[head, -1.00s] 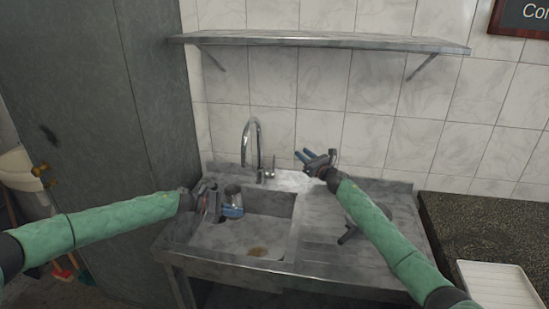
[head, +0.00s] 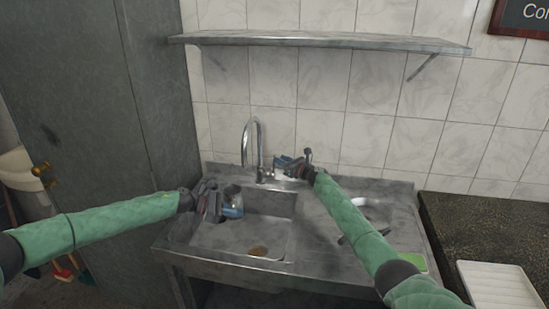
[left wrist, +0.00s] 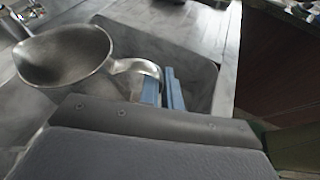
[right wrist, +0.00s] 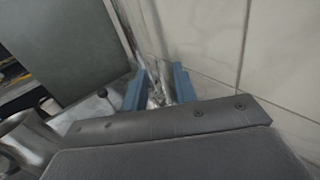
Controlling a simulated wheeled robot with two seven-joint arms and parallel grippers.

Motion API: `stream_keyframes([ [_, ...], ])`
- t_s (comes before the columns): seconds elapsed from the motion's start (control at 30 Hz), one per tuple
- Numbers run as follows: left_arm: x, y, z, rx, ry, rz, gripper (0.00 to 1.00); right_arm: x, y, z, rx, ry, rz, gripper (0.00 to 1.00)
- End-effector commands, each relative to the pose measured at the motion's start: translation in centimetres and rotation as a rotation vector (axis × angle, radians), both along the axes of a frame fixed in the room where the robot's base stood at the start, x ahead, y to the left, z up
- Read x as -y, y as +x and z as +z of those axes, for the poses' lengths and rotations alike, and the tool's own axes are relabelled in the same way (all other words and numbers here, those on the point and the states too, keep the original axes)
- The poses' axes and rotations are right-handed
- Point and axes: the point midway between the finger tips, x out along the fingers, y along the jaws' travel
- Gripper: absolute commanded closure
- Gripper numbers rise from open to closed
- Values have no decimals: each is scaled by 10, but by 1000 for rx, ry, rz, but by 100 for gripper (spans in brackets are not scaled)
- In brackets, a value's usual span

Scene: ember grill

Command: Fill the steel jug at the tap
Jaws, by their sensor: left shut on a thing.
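The steel jug (head: 232,194) is in the left part of the sink, tilted little if at all. In the left wrist view its open mouth (left wrist: 65,55) faces up and looks empty. My left gripper (head: 230,211) is shut on the jug's curved handle (left wrist: 140,69). The tap (head: 245,140) has a tall curved spout at the back of the sink, to the right of the jug. My right gripper (head: 282,162) is open close by the tap's lever side. In the right wrist view a shiny part of the tap (right wrist: 156,97) shows between its fingers. I see no water running.
The sink basin (head: 225,238) has a brown-stained drain. The drainboard on the right holds a round dish (head: 368,209) and a green item (head: 414,263). A steel shelf (head: 320,42) hangs above. A tall grey cabinet (head: 90,120) stands at left.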

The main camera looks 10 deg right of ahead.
Motion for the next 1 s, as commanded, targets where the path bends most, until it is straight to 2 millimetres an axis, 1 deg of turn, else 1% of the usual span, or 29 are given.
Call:
stream_keyframes([
  [0.03,0,0,1,1,0,0,100,-5,6,1,0,2,-1,72],
  [0.13,0,0,1,1,0,0,100,-15,16,1,0,2,1,72],
  [0.3,0,0,1,1,0,0,100,-22,29,1,-1,2,-2,72],
  [0.4,0,0,1,1,0,0,100,-27,34,1,0,2,-1,72],
  [0.6,0,0,1,1,0,0,100,-30,38,0,1,1,0,72],
  [0.87,0,0,1,1,0,0,100,-31,38,0,1,1,0,72],
  [1.0,0,0,1,1,0,0,100,-31,38,0,1,1,0,99],
])
